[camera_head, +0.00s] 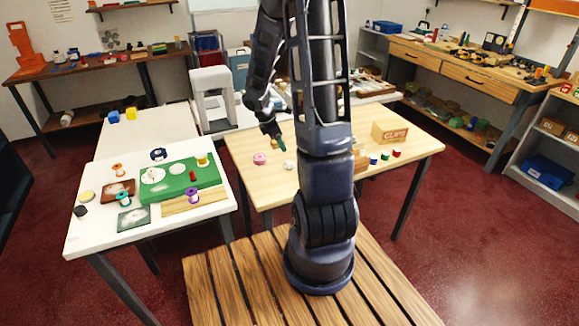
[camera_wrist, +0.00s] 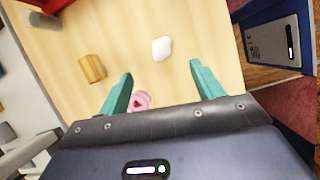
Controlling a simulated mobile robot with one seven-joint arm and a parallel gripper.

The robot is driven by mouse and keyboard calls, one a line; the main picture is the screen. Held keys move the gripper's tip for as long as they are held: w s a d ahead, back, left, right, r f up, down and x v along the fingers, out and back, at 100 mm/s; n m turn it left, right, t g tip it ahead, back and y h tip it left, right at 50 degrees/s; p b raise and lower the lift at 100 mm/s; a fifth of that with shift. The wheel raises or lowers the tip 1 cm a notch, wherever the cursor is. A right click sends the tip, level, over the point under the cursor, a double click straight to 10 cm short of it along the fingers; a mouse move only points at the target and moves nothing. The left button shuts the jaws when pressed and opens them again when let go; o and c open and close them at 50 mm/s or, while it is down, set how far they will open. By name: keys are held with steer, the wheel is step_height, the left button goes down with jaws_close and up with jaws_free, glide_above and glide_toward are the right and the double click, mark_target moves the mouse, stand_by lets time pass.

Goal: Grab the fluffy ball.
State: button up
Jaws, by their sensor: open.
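A small white, rounded lump (camera_wrist: 162,49), likely the fluffy ball, lies on the light wooden table just beyond my fingertips in the wrist view. It also shows as a white ball (camera_head: 290,165) in the head view; its texture is too small to make out. My gripper (camera_wrist: 160,70) is open, with its two teal fingers apart and nothing held between them. In the head view my gripper (camera_head: 281,146) hangs over the table, up and left of the white ball and apart from it.
A wooden block (camera_wrist: 93,68) lies further left. In the head view, coloured spools (camera_head: 385,156) and a box marked CLIPS (camera_head: 390,133) stand right of my arm. A white table (camera_head: 95,230) stands left.

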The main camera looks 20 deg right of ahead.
mark_target(289, 161)
steer(key=shift+n, duration=0.6)
steer(key=shift+a+x, duration=0.2)
steer(key=shift+x, duration=3.1)
steer(key=shift+a+x, duration=0.25)
steer(key=shift+x, duration=3.1)
steer(key=shift+f, duration=0.2)
steer(key=c, duration=1)
